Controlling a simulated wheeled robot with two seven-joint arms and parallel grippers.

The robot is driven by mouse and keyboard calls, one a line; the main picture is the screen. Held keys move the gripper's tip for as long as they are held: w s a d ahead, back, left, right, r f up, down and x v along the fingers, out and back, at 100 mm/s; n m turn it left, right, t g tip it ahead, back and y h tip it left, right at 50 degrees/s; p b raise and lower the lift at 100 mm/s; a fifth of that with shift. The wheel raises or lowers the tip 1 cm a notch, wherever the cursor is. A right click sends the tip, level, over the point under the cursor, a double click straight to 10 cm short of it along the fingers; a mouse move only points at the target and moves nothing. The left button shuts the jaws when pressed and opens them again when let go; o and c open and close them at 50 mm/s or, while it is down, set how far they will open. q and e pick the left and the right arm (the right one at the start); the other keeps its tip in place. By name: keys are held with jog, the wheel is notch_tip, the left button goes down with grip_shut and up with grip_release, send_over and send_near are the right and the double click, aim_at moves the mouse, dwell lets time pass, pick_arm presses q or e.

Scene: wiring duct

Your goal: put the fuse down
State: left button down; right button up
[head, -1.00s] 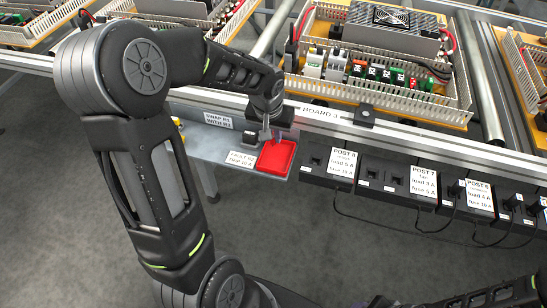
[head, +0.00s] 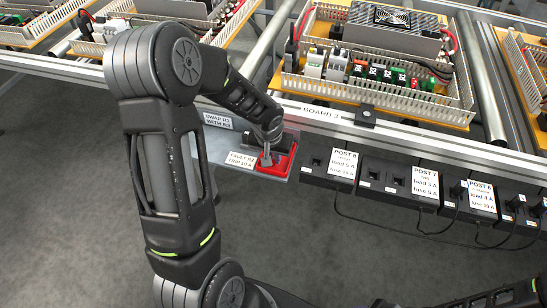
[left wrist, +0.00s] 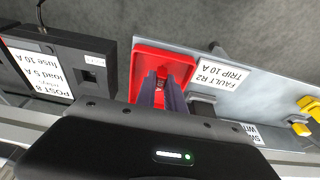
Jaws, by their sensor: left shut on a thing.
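My left gripper (head: 266,160) points down over the red tray (head: 283,163) on the grey shelf. In the left wrist view its two fingers (left wrist: 163,90) reach into the red tray (left wrist: 137,72) and are shut on a small fuse (left wrist: 159,83), which shows only as a brownish-red bit between the fingertips. The fingers hide most of the fuse. I cannot tell whether it touches the tray floor. My right gripper is not in view.
A label reading FAULT R2 TRIP 10 A (head: 241,160) lies beside the tray. POST 8 (head: 343,164) and other black post boxes stand to the right. The board 3 enclosure (head: 380,90) with its relays lies behind the rail. Yellow parts (left wrist: 308,104) show in the left wrist view.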

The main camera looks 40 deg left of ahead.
pick_arm(q)
jog(key=shift+f, duration=0.25)
jog(key=shift+f, duration=0.15)
jog(key=c, duration=1.4)
grip_release()
jog(key=shift+c, duration=0.2)
jog(key=shift+r, duration=0.3)
jog(key=p+v, duration=0.1)
jog(key=v, duration=1.1)
jog(key=shift+p, duration=0.3)
jog(key=shift+s+f, duration=0.1)
